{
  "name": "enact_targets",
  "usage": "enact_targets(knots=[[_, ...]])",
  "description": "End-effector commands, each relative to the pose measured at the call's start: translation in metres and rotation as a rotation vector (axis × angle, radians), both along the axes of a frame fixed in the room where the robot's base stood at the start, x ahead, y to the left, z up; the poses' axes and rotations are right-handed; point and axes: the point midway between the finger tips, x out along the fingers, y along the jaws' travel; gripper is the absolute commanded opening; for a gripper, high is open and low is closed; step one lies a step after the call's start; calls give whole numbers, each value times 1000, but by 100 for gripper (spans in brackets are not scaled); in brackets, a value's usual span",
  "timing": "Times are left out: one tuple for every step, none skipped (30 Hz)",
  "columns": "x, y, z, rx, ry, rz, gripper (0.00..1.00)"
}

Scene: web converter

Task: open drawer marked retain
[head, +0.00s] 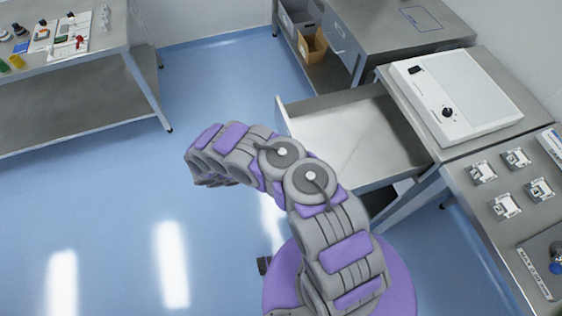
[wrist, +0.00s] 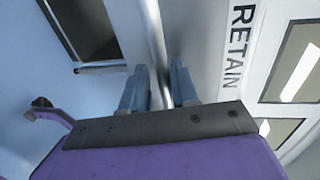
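A silver bar handle (wrist: 156,35) runs beside the word and passes between the two fingers of my gripper (wrist: 159,82). The fingers stand apart on either side of the bar; whether they press on it is unclear. In the head view an open drawer (head: 350,135) juts left from the bench, its inside bare. My arm crosses in front of it, and my gripper is hidden behind the arm's bent end at left.
A bench with a white device (head: 455,95) stands at right, beside several small fixtures (head: 505,206). A metal table (head: 75,95) with small items is at upper left. An orange-brown bin (head: 311,46) sits under the back bench. Blue floor (head: 110,205) is clear at left.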

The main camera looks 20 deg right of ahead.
Motion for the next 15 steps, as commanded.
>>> enact_targets(knots=[[0,-4,1,1,0,-3,29],[0,-5,2,1,0,-3,29],[0,-5,2,0,0,-3,29],[0,-5,3,-1,-1,-3,29],[0,-4,3,-2,-2,-2,29],[0,-3,3,-5,-3,-3,29],[0,-1,3,-7,-3,-3,29],[0,1,3,-10,-4,-2,29],[0,3,3,-14,-4,-1,29],[0,5,3,-15,-4,-1,29],[0,6,3,-16,-4,-1,29],[0,8,3,-18,-3,0,29],[0,10,4,-19,-3,0,29],[-1,12,4,-19,-2,0,29],[-1,15,5,-19,-3,1,29]])
